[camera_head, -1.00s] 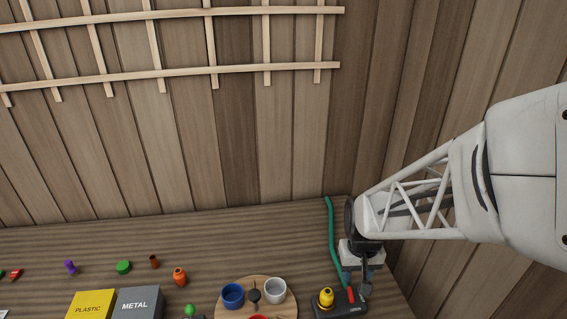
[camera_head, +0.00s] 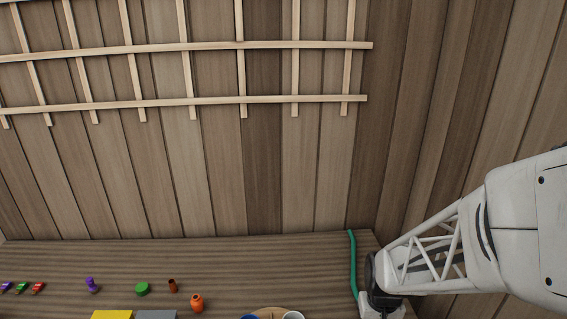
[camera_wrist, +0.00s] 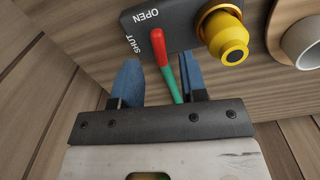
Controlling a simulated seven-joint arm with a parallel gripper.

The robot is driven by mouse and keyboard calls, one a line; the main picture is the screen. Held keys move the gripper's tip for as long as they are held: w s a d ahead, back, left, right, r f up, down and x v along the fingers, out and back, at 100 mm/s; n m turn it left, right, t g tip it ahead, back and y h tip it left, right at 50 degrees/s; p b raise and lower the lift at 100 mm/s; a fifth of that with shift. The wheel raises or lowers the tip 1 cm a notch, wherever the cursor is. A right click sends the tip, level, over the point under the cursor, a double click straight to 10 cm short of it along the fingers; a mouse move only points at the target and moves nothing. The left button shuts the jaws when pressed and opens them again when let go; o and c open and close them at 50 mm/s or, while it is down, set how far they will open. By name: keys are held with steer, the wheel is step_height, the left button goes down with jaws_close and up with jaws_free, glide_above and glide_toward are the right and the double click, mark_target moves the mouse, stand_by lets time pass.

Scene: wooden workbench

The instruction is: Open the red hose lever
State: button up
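The red lever (camera_wrist: 160,48) shows in the wrist view on a dark base plate (camera_wrist: 188,22) marked OPEN and SHUT. It lies near these words, but I cannot tell its exact setting. The green hose (camera_wrist: 172,85) runs from beside the lever towards my gripper; it also shows in the head view (camera_head: 352,262). My gripper (camera_wrist: 160,66) is open, its two blue fingers on either side of the hose and lever end. No contact with the lever is visible. In the head view the lever and fingers are out of frame.
A yellow knob (camera_wrist: 228,38) stands on the plate right of the lever. A white cup (camera_wrist: 302,42) on a round wooden board is farther right. A wooden wall is behind.

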steer(key=shift+f, duration=1.35)
steer(key=shift+c, duration=0.4)
jaws_close()
